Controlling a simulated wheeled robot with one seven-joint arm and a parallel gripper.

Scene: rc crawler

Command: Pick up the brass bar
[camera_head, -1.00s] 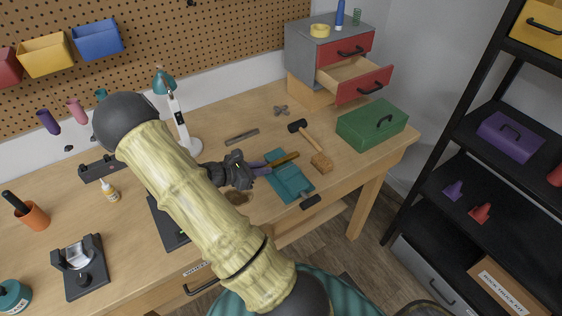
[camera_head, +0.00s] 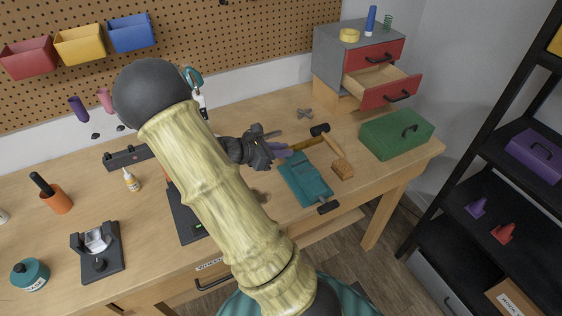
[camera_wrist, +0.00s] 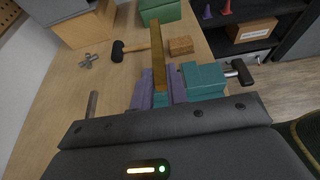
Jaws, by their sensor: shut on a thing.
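The brass bar (camera_head: 307,144) is a slim golden-brown bar. My gripper (camera_head: 283,150) is shut on one end of it, and the rest of the bar sticks out beyond the fingers to the right in the head view. In the wrist view the bar (camera_wrist: 157,62) stands out lengthwise between the two purple fingers of my gripper (camera_wrist: 158,92). The bar appears raised, beside and behind the teal vise (camera_head: 305,182). The vise also shows in the wrist view (camera_wrist: 205,78), right of the fingers. The gripped end is partly hidden.
A hammer (camera_head: 329,139) and a wooden block (camera_head: 343,170) lie right of the bar. A green box (camera_head: 395,136) stands farther right, and a drawer unit (camera_head: 345,62) with an open drawer is behind. A grey metal bar (camera_wrist: 92,104) lies left of the fingers.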

